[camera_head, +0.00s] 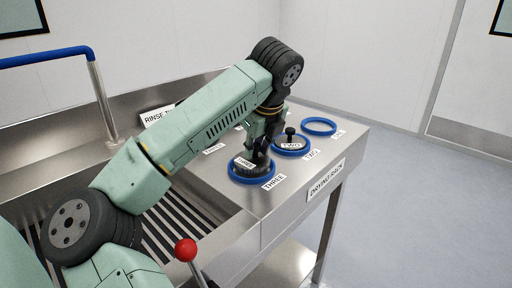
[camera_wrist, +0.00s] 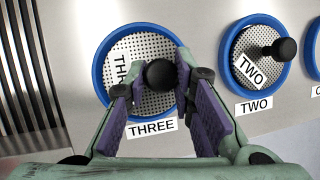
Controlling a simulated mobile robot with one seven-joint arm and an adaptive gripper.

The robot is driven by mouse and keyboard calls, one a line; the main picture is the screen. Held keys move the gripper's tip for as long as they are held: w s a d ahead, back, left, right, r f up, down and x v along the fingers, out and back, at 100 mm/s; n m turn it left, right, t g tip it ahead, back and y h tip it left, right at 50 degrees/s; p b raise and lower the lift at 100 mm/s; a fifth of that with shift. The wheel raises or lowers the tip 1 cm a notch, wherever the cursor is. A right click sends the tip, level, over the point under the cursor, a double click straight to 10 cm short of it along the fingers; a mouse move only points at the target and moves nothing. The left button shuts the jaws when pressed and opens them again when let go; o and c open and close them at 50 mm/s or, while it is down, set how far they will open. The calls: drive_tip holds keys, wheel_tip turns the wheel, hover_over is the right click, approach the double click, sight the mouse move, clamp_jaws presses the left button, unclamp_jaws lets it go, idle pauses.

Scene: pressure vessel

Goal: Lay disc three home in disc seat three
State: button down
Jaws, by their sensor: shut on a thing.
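Disc three (camera_wrist: 126,48), a perforated metal disc with a black knob and a THREE label, is inside or just above the blue ring of disc seat three (camera_wrist: 99,76). In the head view, disc three (camera_head: 244,163) shows within the blue ring of seat three (camera_head: 236,179), which has a THREE label in front. I cannot tell whether the disc rests flat or is a little above the seat. My gripper (camera_wrist: 163,82) is shut on the black knob of disc three, with a purple-padded finger on each side. It also shows in the head view (camera_head: 262,150), partly hidden by the arm.
Disc two (camera_head: 291,143) sits in the blue ring of seat two, right of seat three. An empty blue ring (camera_head: 319,126) lies farther along the drying rack (camera_head: 300,190). A slatted sink area (camera_head: 180,220) lies left, and a red-knobbed lever (camera_head: 186,250) stands in front.

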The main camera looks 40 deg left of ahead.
drive_tip(key=shift+f, duration=0.7)
drive_tip(key=shift+f, duration=0.1)
drive_tip(key=c, duration=1.4)
unclamp_jaws()
drive_tip(key=shift+o, duration=0.2)
drive_tip(key=b+v, duration=0.1)
drive_tip(key=v, duration=1.1)
drive_tip(key=shift+b, duration=0.35)
drive_tip(key=shift+s, duration=0.1)
